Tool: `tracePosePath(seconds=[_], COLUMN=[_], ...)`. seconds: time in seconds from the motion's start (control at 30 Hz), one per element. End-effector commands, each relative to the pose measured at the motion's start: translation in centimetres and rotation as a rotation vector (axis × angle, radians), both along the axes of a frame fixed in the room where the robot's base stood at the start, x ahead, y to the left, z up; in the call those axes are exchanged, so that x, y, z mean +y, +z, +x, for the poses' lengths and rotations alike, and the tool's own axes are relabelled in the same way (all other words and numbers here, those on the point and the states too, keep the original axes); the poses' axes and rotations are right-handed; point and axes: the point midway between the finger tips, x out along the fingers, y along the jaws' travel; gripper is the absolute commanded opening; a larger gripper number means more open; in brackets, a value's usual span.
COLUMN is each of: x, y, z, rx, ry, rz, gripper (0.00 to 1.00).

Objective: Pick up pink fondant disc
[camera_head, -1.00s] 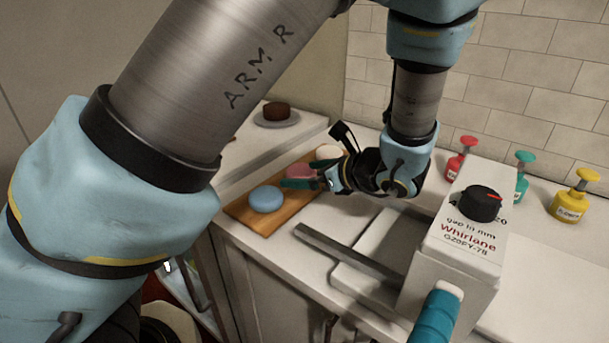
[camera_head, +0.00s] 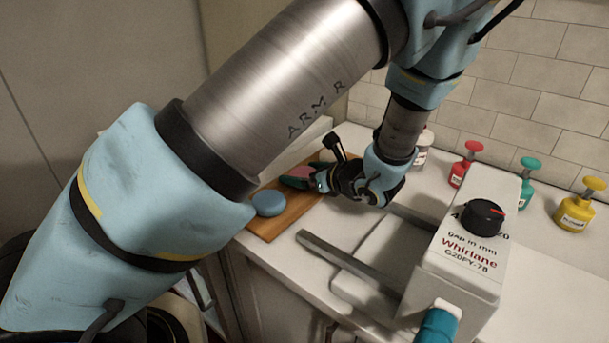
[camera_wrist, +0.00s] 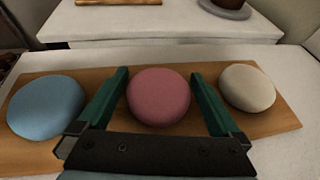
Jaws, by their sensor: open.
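The pink fondant disc (camera_wrist: 159,97) lies on a wooden board (camera_wrist: 289,117) between a blue disc (camera_wrist: 47,105) and a white disc (camera_wrist: 247,88) in the wrist view. My gripper (camera_wrist: 160,85) is open, with one green finger on each side of the pink disc. Small gaps show between the fingers and the disc; whether they touch it lower down cannot be told. In the head view, my gripper (camera_head: 300,180) is low over the board (camera_head: 270,228). A little of the pink disc (camera_head: 303,171) shows behind the fingers, and the blue disc (camera_head: 268,203) is clear of them.
A white Whirlane machine (camera_head: 470,240) with a black knob and a metal bar stands right of the board. Red (camera_head: 464,165), teal (camera_head: 525,180) and yellow (camera_head: 578,205) pump bottles stand along the tiled wall. A raised white surface (camera_wrist: 170,27) lies behind the board.

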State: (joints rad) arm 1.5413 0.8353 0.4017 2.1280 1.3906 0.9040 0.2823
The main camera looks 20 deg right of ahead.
Motion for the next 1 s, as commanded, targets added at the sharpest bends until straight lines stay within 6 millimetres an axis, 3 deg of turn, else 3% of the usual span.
tracePosePath(seconds=[0.1, 0.73, 1.0], x=[-0.01, -0.01, -0.03], y=[-0.01, 0.01, 0.15], z=[-0.01, -0.04, -0.03], rx=[0.0, 0.0, -0.001], ry=[0.0, 0.0, 0.0], rz=[0.0, 0.0, -0.001], gripper=[0.99, 0.29, 0.29])
